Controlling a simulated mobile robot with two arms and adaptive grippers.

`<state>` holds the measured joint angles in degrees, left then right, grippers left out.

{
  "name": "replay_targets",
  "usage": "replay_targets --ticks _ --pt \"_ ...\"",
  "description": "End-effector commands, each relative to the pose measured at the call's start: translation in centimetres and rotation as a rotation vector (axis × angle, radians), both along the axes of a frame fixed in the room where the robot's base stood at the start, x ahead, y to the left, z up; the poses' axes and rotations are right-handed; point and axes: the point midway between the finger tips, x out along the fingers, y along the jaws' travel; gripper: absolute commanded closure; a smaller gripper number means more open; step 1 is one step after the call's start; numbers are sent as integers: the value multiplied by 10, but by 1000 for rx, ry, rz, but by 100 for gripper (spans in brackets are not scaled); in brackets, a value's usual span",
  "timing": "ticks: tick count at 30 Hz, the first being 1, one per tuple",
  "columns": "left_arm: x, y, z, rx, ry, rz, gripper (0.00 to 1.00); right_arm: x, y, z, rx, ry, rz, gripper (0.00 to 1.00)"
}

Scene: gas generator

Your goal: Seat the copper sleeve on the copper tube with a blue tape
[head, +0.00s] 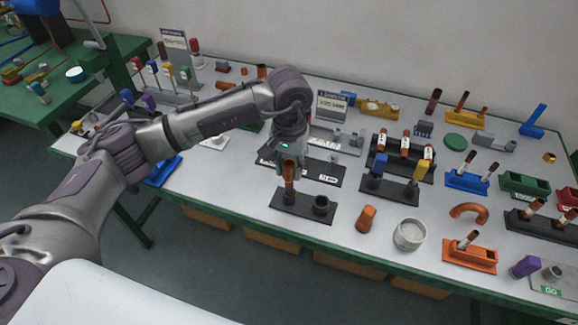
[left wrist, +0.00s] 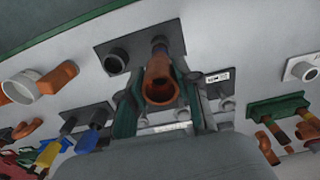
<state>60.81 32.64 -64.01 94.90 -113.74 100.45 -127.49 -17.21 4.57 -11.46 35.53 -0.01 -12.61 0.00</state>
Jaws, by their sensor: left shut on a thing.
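My left gripper (head: 289,158) points down over a black two-socket stand (head: 304,206) near the table's front edge. Its fingers are shut on the copper sleeve (left wrist: 161,82), whose open end faces the camera in the left wrist view. A copper tube (head: 289,197) stands upright in the stand's left socket, directly below the gripper. My right gripper is out of view.
The stand's right socket (head: 321,205) is empty. An orange copper fitting (head: 366,218) and a round pale container (head: 409,235) stand to the right. A dark stand with blue and yellow clamps (head: 390,188) is behind them. The table's front edge is close.

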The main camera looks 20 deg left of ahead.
Motion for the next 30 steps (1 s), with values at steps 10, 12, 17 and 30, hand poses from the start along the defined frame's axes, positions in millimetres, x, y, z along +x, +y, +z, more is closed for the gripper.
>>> replay_targets --ticks 10,12,17,30 --pt "0 0 -6 0 -1 0 61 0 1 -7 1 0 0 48" --pt "0 0 -5 0 -1 0 49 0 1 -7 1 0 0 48" --pt "0 0 -6 0 -1 0 38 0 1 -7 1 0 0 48" --pt "1 0 22 0 -5 -1 38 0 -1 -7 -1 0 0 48"
